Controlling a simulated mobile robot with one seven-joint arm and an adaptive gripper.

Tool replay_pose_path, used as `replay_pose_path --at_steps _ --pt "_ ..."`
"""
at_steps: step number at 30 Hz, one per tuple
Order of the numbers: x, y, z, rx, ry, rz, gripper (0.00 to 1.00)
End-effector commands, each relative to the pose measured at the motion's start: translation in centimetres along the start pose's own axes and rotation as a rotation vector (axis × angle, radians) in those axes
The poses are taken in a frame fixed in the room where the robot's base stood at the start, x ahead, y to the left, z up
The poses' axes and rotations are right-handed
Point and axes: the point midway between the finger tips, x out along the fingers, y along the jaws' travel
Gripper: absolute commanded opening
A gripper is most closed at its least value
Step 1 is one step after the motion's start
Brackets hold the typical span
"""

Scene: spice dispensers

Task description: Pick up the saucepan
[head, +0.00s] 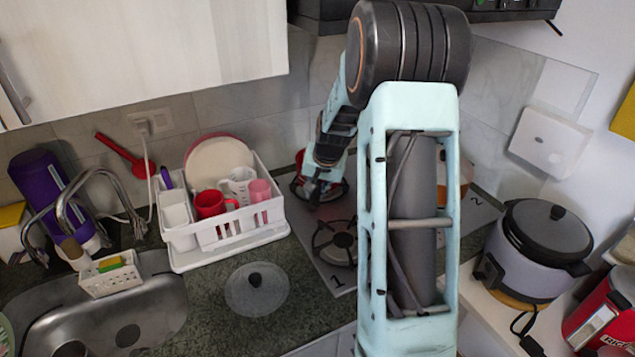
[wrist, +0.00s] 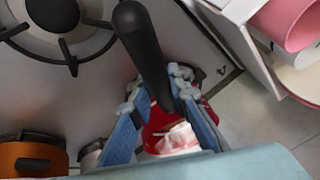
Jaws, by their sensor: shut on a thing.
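The red saucepan (wrist: 160,143) with a long black handle (wrist: 142,40) shows in the wrist view. My gripper (wrist: 158,90) is shut on the handle, with one blue finger on each side of it. In the head view the saucepan (head: 299,158) is at the back of the stove, mostly hidden behind my gripper (head: 316,190). I cannot tell whether the pan touches the burner.
The stove (head: 303,235) has a free front burner (head: 342,242). An orange pot (wrist: 30,158) stands on the stove, partly behind my arm in the head view. A white dish rack (head: 180,240) is left of the stove. A rice cooker (head: 535,260) stands at right.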

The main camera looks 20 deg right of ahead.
Motion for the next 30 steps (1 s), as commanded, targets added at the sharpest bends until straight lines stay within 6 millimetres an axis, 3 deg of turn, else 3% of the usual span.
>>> replay_pose_path --at_steps 14,18,30 --pt "-1.9 -0.5 -1.1 -0.001 0.010 -0.002 0.00" --pt "-3.1 -0.7 -1.6 -0.001 0.012 -0.002 0.00" --pt "-8.0 0.2 -0.3 0.000 0.011 -0.001 0.00"
